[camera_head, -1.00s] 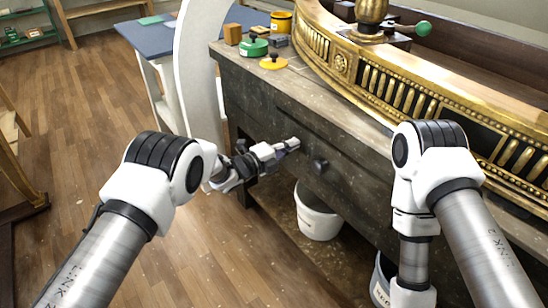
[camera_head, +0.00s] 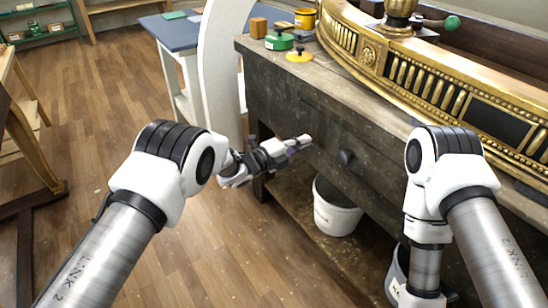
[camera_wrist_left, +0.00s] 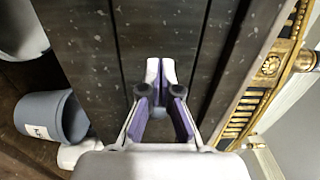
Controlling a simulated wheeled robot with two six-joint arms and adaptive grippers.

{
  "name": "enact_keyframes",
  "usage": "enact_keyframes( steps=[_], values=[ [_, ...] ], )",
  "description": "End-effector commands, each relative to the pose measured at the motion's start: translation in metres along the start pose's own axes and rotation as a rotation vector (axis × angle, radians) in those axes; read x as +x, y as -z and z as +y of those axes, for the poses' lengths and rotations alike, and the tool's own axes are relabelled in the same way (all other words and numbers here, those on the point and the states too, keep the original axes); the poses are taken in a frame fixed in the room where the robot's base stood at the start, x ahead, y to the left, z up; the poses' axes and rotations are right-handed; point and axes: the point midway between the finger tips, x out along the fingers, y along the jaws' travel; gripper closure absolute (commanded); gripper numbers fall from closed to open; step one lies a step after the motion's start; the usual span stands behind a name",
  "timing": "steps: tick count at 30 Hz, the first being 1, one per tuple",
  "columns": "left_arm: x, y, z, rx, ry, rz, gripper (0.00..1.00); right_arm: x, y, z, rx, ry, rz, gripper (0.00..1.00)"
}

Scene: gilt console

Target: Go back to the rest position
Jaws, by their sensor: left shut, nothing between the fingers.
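My left gripper (camera_head: 300,143) is shut and empty in the head view, out in front of the dark workbench's drawer front. In the left wrist view its fingertips (camera_wrist_left: 161,70) meet at the tips, with the dark bench boards beyond them. My right arm (camera_head: 445,185) is folded at the right of the head view. Its gripper is not in view.
The dark workbench (camera_head: 270,85) carries the gilt console piece (camera_head: 400,70), a green tin (camera_head: 279,42) and a yellow-lidded item (camera_head: 299,56). A dark knob (camera_head: 346,157) is near my left gripper. A white bucket (camera_head: 336,212) stands below. Wooden floor (camera_head: 110,120) is open at left.

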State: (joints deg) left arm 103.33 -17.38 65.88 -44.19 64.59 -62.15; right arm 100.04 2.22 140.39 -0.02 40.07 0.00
Motion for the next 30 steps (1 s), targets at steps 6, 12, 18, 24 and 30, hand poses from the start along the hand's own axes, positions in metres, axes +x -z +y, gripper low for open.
enact_keyframes(
  steps=[6,12,18,24,30],
  values=[
    [-0.056,-0.002,-0.003,-0.004,-0.004,-0.005,1.0,-0.011,0.002,0.0,0.002,0.0,0.005,0.39],
    [-0.086,-0.001,-0.002,-0.003,-0.003,-0.003,1.0,-0.012,0.002,0.0,0.001,0.0,0.005,0.39],
    [-0.092,-0.001,0.005,-0.011,-0.006,-0.007,1.0,-0.012,0.002,0.0,0.001,0.0,0.005,0.39],
    [-0.164,-0.008,0.082,-0.226,-0.143,-0.178,1.0,-0.012,0.002,0.0,0.002,0.0,0.005,0.39],
    [-0.301,0.03,0.195,-0.809,-0.44,-0.603,1.0,-0.012,0.002,0.0,0.002,0.0,0.005,0.39]
  ],
)
